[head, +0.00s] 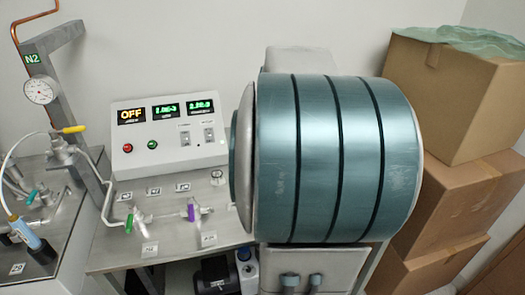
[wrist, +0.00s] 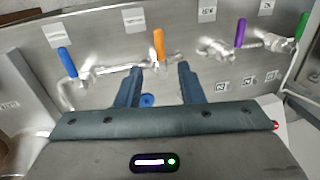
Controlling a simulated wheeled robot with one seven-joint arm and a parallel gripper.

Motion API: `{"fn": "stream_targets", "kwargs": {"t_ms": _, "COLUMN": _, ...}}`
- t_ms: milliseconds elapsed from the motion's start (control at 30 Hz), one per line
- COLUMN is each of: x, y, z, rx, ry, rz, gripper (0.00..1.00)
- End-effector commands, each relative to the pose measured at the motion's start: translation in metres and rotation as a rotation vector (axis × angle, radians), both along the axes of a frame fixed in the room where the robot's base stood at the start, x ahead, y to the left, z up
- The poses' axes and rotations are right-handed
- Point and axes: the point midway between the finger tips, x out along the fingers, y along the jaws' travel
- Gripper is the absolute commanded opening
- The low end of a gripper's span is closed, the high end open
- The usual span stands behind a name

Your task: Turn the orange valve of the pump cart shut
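The orange valve handle (wrist: 158,44) stands in the wrist view on a metal valve at the end of a short pipe, pointing up in the picture. My gripper (wrist: 160,68) is open, with its two dark blue fingers apart. The valve lies in line with the gap between the fingertips, and the handle shows just beyond them. I cannot tell whether a finger touches the valve body. The orange valve does not show in the head view. The pump cart's panel (head: 168,136) there carries lit displays, one reading OFF.
In the wrist view a blue handle (wrist: 67,62) stands left of the orange one; purple (wrist: 240,33) and green (wrist: 301,25) handles stand right. Cardboard boxes (head: 443,95) are stacked at the right. A bench with an N2 post (head: 47,88) and gauge stands left.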

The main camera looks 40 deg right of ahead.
Motion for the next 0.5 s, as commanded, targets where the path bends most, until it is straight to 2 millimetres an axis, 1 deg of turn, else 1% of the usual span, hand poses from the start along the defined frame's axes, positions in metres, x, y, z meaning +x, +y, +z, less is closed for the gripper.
{"fn": "stream_targets", "kwargs": {"t_ms": 33, "x": 0.0, "y": -0.002, "z": 0.011, "rx": -0.003, "ry": -0.003, "rz": -0.001, "gripper": 0.35}}
{"fn": "stream_targets", "kwargs": {"t_ms": 100, "x": -0.002, "y": -0.004, "z": 0.023, "rx": -0.002, "ry": -0.002, "rz": -0.001, "gripper": 0.35}}
{"fn": "stream_targets", "kwargs": {"t_ms": 200, "x": -0.003, "y": -0.007, "z": 0.036, "rx": -0.002, "ry": -0.001, "rz": 0.0, "gripper": 0.35}}
{"fn": "stream_targets", "kwargs": {"t_ms": 300, "x": -0.004, "y": -0.008, "z": 0.044, "rx": -0.001, "ry": 0.0, "rz": -0.001, "gripper": 0.35}}
{"fn": "stream_targets", "kwargs": {"t_ms": 500, "x": -0.004, "y": -0.009, "z": 0.048, "rx": -0.001, "ry": 0.001, "rz": -0.001, "gripper": 0.35}}
